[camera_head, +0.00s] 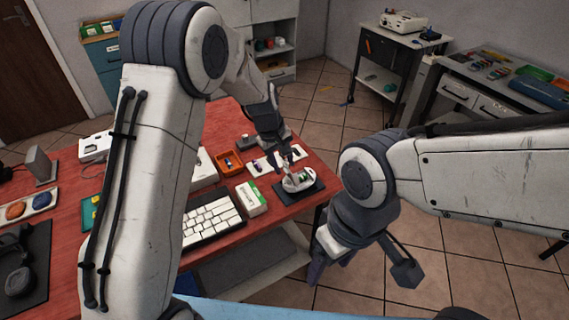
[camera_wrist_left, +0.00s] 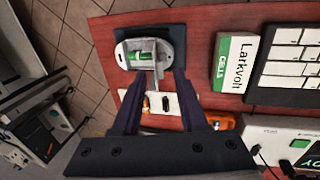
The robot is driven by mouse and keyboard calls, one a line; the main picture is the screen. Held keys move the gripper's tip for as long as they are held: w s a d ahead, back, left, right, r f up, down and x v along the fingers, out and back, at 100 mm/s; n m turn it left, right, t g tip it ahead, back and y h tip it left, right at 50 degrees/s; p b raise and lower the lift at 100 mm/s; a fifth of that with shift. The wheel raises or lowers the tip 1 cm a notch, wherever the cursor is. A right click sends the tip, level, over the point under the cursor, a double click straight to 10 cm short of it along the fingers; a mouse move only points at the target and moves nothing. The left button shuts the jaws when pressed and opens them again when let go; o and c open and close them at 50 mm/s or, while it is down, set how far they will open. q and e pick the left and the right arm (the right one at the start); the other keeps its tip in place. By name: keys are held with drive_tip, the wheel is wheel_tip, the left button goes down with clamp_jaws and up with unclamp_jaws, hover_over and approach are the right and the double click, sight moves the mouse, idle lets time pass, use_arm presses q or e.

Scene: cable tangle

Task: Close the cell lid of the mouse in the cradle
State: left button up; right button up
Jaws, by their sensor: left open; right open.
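The white mouse (camera_head: 299,183) sits in the dark cradle (camera_head: 288,198) near the table's right edge. In the left wrist view the mouse (camera_wrist_left: 125,57) has a green cell (camera_wrist_left: 142,56) showing in its compartment. A pale grey piece (camera_wrist_left: 159,47), apparently the raised lid, stands beside the cell; its exact angle is hard to tell. My right gripper (camera_head: 360,268) is open and empty, off the table's front right.
A white tray (camera_wrist_left: 173,122) with small cells lies beside the cradle. An orange bin (camera_head: 229,163), a Larkvolt cells box (camera_head: 251,198) and a keyboard (camera_head: 212,217) stand to the left. Open floor lies right of the table.

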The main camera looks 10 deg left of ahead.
use_arm(q)
drive_tip(key=shift+w+f, duration=0.1)
drive_tip(key=shift+f, duration=0.3)
clamp_jaws()
